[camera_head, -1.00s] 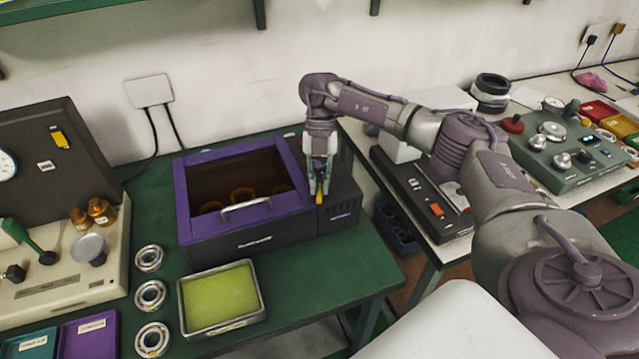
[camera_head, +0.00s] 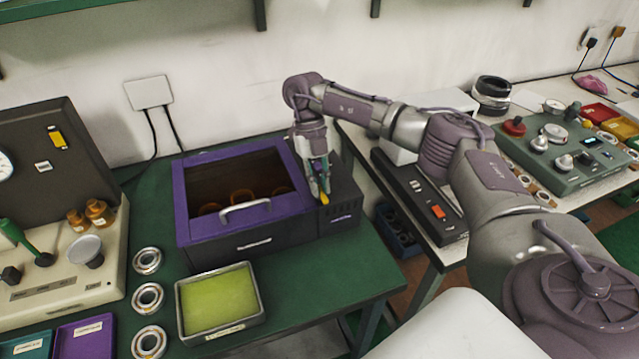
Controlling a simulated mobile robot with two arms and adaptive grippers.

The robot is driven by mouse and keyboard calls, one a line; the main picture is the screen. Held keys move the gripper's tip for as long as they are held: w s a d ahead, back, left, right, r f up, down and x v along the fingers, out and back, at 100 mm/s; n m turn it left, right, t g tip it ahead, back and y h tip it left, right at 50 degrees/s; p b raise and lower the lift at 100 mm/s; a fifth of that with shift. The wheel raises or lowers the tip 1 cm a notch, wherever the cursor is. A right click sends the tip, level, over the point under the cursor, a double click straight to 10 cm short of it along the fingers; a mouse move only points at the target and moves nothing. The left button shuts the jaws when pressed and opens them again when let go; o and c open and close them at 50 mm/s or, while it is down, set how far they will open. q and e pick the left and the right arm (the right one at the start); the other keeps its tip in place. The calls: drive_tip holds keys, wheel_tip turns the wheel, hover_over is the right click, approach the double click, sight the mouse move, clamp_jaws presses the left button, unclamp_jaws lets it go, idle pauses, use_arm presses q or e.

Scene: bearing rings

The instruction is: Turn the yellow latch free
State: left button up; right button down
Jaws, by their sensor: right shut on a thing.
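The yellow latch (camera_head: 324,198) sits at the right side of the dark box with the purple-framed lid (camera_head: 183,207). Only a small yellow tip shows below my fingers; the rest is hidden. My right gripper (camera_head: 321,190) points down from above and is shut on the latch. The lid has a dark see-through window with several round brownish shapes faintly visible under it, and a pale handle (camera_head: 245,209) at its front. The lid looks closed. My left gripper is not in view.
Several bearing rings (camera_head: 148,297) stand in a column left of a tray with a yellow-green pad (camera_head: 220,303). A beige panel with a green lever (camera_head: 27,240) is at the left. A second bench with a grey-green control box (camera_head: 565,150) is at the right.

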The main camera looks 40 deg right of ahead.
drive_tip(key=shift+r, duration=0.15)
drive_tip(key=c, duration=1.2)
unclamp_jaws()
drive_tip(key=shift+o, duration=0.2)
drive_tip(key=v, duration=1.2)
